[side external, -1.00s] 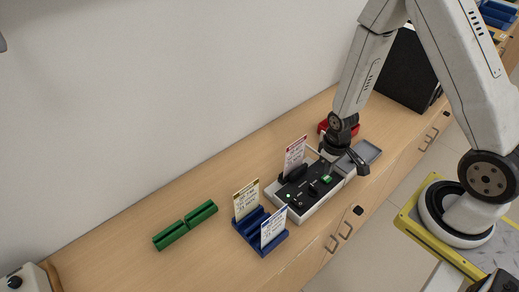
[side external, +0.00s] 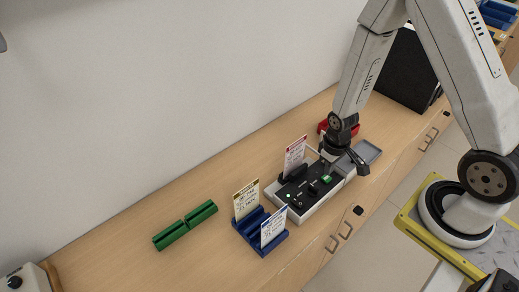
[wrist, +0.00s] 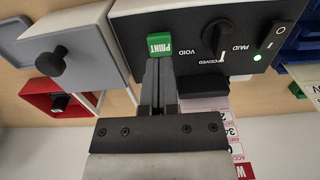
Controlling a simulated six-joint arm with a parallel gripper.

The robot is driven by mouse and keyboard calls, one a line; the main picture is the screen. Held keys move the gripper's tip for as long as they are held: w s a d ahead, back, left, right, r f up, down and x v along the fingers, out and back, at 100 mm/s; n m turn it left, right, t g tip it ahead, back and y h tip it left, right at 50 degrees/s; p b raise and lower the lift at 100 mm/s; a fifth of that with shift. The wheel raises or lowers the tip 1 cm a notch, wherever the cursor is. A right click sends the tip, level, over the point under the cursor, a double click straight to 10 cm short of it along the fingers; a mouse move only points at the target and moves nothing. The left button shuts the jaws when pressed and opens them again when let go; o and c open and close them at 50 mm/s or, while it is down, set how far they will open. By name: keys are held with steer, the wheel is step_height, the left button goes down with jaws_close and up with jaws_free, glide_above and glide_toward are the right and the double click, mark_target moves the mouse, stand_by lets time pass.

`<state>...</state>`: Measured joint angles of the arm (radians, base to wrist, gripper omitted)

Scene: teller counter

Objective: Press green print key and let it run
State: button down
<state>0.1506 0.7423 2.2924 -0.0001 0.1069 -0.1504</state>
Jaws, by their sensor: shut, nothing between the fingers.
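The green PRINT key (wrist: 163,43) sits on the black top panel of a grey and black machine (wrist: 135,20). The key also shows in the side view (side external: 327,179). My gripper (wrist: 158,84) is shut and empty, its fingertips close beside the key's lower edge in the wrist view. I cannot tell whether they touch it or whether the key is down. A selector knob (wrist: 215,34) with VOID, RECEIVED and PAID labels is beside the key. A green light (wrist: 257,58) is lit near a rocker switch (wrist: 278,35). A red-topped card (side external: 295,154) stands in the machine's slot.
A blue holder (side external: 248,236) bears a yellow-topped card (side external: 246,199) and a blue-topped card (side external: 273,228). A green holder (side external: 185,226) lies farther left. The counter's left is mostly clear.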

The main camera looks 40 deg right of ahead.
steer(key=shift+f, duration=1.25)
stand_by(0.8)
steer(key=shift+r, duration=0.1)
step_height(320, 180, up, 9)
stand_by(1.6)
step_height(320, 180, up, 10)
steer(key=t, duration=0.2)
glide_above(327, 177)
steer(key=s+a, duration=0.1)
steer(key=a, duration=0.3)
steer(key=shift+s+a+r+t, duration=0.3)
steer(key=shift+a+r, duration=0.05)
steer(key=shift+r, duration=0.05)
